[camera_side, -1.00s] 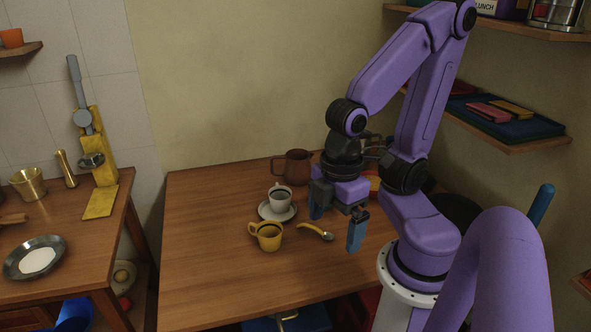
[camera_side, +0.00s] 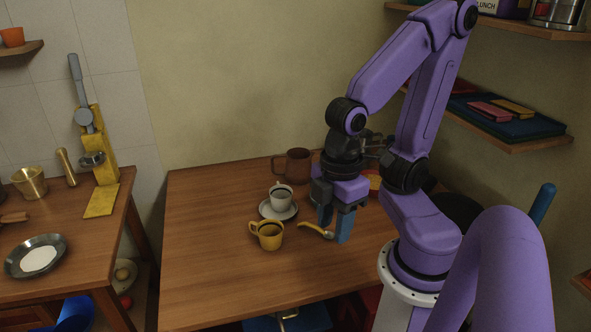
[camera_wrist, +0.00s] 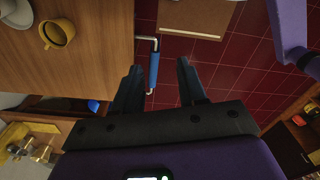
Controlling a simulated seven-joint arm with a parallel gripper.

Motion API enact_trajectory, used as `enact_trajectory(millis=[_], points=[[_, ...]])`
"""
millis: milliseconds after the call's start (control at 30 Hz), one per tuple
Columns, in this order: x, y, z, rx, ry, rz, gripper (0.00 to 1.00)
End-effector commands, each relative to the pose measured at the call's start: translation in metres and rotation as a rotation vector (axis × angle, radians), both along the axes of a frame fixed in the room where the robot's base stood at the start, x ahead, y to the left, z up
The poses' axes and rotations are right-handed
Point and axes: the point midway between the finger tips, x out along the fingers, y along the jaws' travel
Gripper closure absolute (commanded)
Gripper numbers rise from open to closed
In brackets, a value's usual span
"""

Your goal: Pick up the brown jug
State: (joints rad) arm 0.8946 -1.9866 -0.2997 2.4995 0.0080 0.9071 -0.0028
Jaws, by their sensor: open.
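The brown jug (camera_side: 298,166) stands upright at the back of the wooden table, its handle to the left. My arm stands close to its right side in the side view. It is not seen in the wrist view. My gripper (camera_side: 334,225) points down in front of the jug, apart from it, near the spoon.
A white cup (camera_side: 281,198) on a saucer (camera_side: 264,210), a yellow mug (camera_side: 269,236) and a yellow-handled spoon (camera_side: 314,230) lie in front of the jug. A red and yellow item (camera_side: 374,181) is partly hidden behind my arm. The table's left part is clear.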

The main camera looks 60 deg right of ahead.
Motion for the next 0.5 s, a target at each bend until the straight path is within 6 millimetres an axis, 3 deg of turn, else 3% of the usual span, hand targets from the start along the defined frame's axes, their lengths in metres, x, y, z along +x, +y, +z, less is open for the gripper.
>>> enact_trajectory(millis=[133,233,500], points=[[0.017,0.018,-0.002,0.053,0.017,-0.074,0.59],[0.043,0.038,-0.004,0.124,0.024,-0.167,0.59],[0.146,0.074,-0.011,0.325,-0.026,-0.48,0.59]])
